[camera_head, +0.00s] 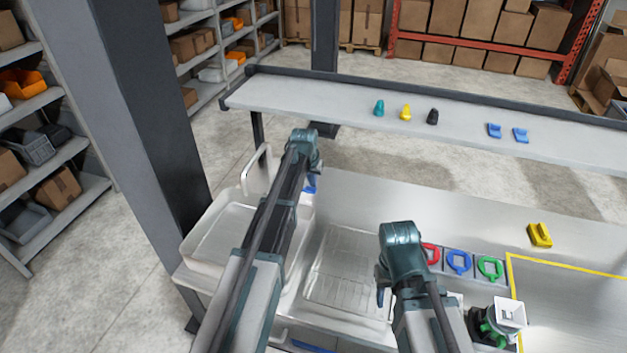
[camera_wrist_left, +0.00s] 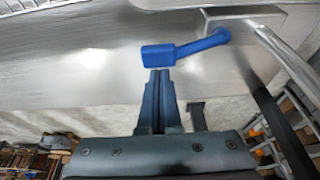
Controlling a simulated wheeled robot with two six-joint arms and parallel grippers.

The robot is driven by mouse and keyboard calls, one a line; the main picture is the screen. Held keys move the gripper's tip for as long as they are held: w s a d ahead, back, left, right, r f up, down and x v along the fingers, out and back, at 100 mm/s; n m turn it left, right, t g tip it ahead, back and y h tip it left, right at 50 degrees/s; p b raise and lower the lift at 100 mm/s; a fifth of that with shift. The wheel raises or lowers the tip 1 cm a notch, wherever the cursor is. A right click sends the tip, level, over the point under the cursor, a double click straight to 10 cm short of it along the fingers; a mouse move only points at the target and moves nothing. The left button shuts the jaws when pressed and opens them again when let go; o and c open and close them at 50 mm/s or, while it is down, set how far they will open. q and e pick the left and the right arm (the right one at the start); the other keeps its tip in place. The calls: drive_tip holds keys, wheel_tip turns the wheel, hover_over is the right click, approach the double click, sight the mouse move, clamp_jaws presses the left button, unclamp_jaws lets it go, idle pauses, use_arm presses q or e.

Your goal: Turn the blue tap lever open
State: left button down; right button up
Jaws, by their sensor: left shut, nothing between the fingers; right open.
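The blue tap lever (camera_wrist_left: 190,48) shows in the left wrist view, with a thick block at its left end and a bar running right to a grey metal bracket. In the head view only a small blue part of the lever (camera_head: 310,185) shows beside my left arm. My left gripper (camera_wrist_left: 159,72) is shut and empty, its fingertips right at the near edge of the lever's block; I cannot tell whether they touch. The left wrist hides these fingers in the head view. My right gripper (camera_head: 382,292) points down over the counter, open, its fingers mostly hidden.
A pale curved spout (camera_head: 257,168) rises above a white basin (camera_head: 213,245) at the left. A ribbed drain area (camera_head: 345,265) lies between my arms. Red, blue and green rings (camera_head: 459,262) sit right of my right wrist. A raised shelf (camera_head: 330,98) runs behind the counter.

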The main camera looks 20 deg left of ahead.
sight(308, 190)
use_arm(q)
drive_tip(key=shift+s+d+m, duration=0.1)
drive_tip(key=shift+s+m, duration=0.4)
drive_tip(key=shift+m, duration=0.1)
drive_tip(key=shift+s+m+h, duration=0.4)
drive_tip(key=shift+s+m, duration=0.15)
drive_tip(key=shift+m, duration=0.15)
drive_tip(key=m, duration=0.1)
drive_tip(key=s+m, duration=0.1)
drive_tip(key=s+m+h, duration=0.1)
drive_tip(key=shift+s+a+g, duration=0.25)
drive_tip(key=shift+g, duration=0.05)
drive_tip(key=shift+s+a+m, duration=0.25)
drive_tip(key=shift+s+m, duration=0.3)
drive_tip(key=shift+m, duration=0.55)
drive_tip(key=shift+s+a+m+g+h, duration=0.35)
drive_tip(key=shift+s+a+m, duration=0.3)
drive_tip(key=shift+m, duration=0.35)
drive_tip(key=shift+s+a+m+g+h, duration=0.35)
drive_tip(key=shift+s+a+m, duration=0.15)
drive_tip(key=shift+s+m, duration=0.4)
drive_tip(key=shift+w+a, duration=0.1)
